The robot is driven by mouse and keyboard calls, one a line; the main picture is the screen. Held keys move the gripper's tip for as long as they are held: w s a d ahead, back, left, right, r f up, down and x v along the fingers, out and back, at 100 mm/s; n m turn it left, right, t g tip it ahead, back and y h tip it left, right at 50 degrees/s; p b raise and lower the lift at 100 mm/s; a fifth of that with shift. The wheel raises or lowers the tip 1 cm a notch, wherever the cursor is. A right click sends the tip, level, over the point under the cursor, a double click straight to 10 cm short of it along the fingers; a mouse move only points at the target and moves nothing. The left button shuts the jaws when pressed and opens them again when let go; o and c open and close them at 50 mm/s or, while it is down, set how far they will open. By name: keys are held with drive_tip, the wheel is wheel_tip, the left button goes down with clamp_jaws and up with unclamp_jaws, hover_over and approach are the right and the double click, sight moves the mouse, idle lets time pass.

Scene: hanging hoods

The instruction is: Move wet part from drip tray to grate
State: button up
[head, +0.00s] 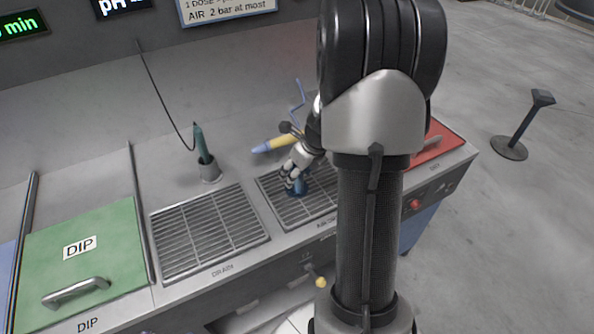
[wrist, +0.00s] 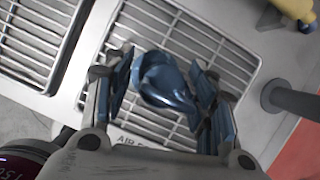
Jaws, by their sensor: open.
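A glossy blue part (wrist: 165,82) is at the right-hand grate (wrist: 185,35), whose label begins with AIR. The blue part also shows in the head view (head: 300,187), partly hidden by my gripper. My gripper (head: 291,178) is low over this grate. In the wrist view my gripper (wrist: 162,86) is open, with its fingers on either side of the part and gaps showing between. The part appears to rest on the bars; exact contact cannot be told. The left-hand grate (head: 208,235), labelled DRAIN, is empty.
A green DIP lid (head: 100,225) with a handle lies at the left. A teal probe (head: 201,142) stands in a holder behind the grates. A yellow and blue tool (head: 274,145) lies behind the right grate. A red panel (head: 440,147) is at the right end.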

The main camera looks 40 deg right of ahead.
drive_tip(key=shift+r+p, duration=0.3)
drive_tip(key=shift+r, duration=0.25)
drive_tip(key=p+v, duration=0.4)
drive_tip(key=v, duration=0.7)
drive_tip(key=shift+s+p, duration=0.15)
drive_tip(key=shift+p, duration=0.25)
drive_tip(key=shift+r, duration=0.1)
